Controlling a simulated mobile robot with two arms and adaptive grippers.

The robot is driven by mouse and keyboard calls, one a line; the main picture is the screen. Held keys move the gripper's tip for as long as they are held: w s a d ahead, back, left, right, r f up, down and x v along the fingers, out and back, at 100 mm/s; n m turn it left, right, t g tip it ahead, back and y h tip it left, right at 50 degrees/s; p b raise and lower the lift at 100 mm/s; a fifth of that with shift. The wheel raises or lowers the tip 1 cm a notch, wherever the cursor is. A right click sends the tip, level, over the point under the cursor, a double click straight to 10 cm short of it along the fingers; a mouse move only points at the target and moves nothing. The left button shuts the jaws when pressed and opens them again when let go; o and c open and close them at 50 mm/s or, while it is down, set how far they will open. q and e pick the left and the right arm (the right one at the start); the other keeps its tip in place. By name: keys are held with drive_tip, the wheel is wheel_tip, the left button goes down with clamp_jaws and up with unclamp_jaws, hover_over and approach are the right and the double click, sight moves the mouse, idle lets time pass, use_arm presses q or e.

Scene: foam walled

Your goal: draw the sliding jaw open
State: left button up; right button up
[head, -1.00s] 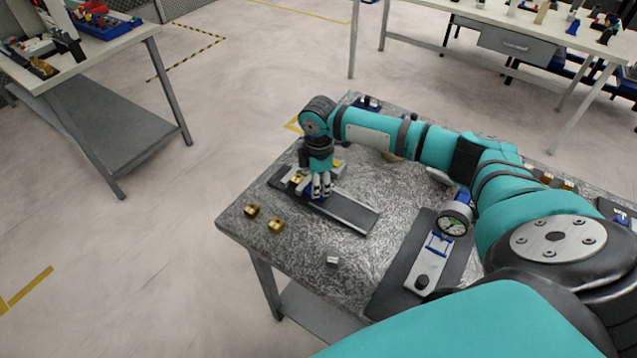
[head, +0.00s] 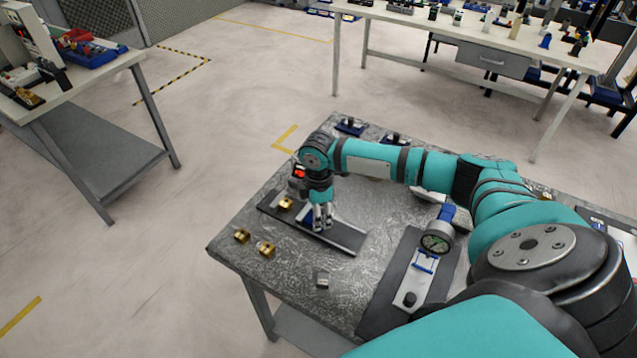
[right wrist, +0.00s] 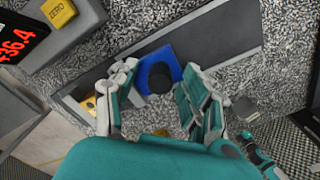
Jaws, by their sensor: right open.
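The sliding jaw is a blue block (right wrist: 177,62) with a round black knob (right wrist: 160,79), on a long dark rail (right wrist: 225,30) in the right wrist view. In the head view the rail (head: 345,240) lies on the speckled table, and a bit of blue (head: 308,215) shows beside my fingers. My right gripper (head: 322,222) points down over the rail. In the right wrist view my right gripper (right wrist: 155,98) is open, with fingers on either side of the knob. Whether they touch it I cannot tell. My left gripper is not in view.
A readout with red digits (right wrist: 15,42) and a yellow ZERO button (right wrist: 59,12) stand beside the rail. Two brass blocks (head: 242,236) (head: 266,249) and a grey block (head: 322,280) lie nearby.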

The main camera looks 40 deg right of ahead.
wheel_tip(320, 180, up, 12)
idle(0.6)
idle(0.4)
